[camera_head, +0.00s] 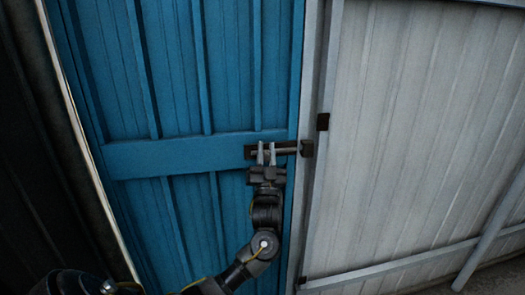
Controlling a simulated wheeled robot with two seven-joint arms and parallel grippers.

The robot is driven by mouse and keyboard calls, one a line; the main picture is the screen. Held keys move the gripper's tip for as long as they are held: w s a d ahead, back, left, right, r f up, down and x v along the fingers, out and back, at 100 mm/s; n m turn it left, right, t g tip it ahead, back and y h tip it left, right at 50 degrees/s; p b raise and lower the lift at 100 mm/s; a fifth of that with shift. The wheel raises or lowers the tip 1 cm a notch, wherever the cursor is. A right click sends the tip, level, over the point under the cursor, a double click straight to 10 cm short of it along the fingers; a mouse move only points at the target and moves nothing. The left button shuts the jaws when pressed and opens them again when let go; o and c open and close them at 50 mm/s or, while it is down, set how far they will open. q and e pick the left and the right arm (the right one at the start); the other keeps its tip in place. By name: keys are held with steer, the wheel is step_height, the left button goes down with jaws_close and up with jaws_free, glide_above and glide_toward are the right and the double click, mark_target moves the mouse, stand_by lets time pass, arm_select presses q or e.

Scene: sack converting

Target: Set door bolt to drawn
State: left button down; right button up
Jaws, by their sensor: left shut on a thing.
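A dark metal door bolt (287,151) lies horizontally across the right edge of the blue door (160,158). Its right end reaches a dark keeper (307,148) on the pale frame post. My left gripper (266,150) comes up from below, with its two light fingers upright at the left part of the bolt. It is shut on the bolt, and the fingers hide part of it. Whether the bolt's tip sits inside the keeper is too small to tell. My right gripper is not in view.
A pale corrugated wall (425,140) stands to the right of the post. A small dark block (323,121) sits on the post above the keeper. A dark panel (40,170) is at the far left. A diagonal pale brace (490,240) stands at the lower right.

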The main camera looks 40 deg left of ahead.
arm_select(q)
steer(key=shift+s+a, duration=0.1)
steer(key=shift+a, duration=0.05)
steer(key=c, duration=1.6)
jaws_free()
steer(key=o, duration=0.3)
steer(key=shift+s+a, duration=0.15)
steer(key=shift+o, duration=0.2)
steer(key=shift+d+f, duration=0.15)
steer(key=shift+d, duration=0.05)
steer(key=shift+d+f+b, duration=0.15)
steer(key=shift+f+b, duration=0.15)
steer(key=shift+b, duration=0.05)
steer(key=b+v, duration=0.4)
steer(key=v, duration=0.6)
steer(key=shift+r, duration=0.2)
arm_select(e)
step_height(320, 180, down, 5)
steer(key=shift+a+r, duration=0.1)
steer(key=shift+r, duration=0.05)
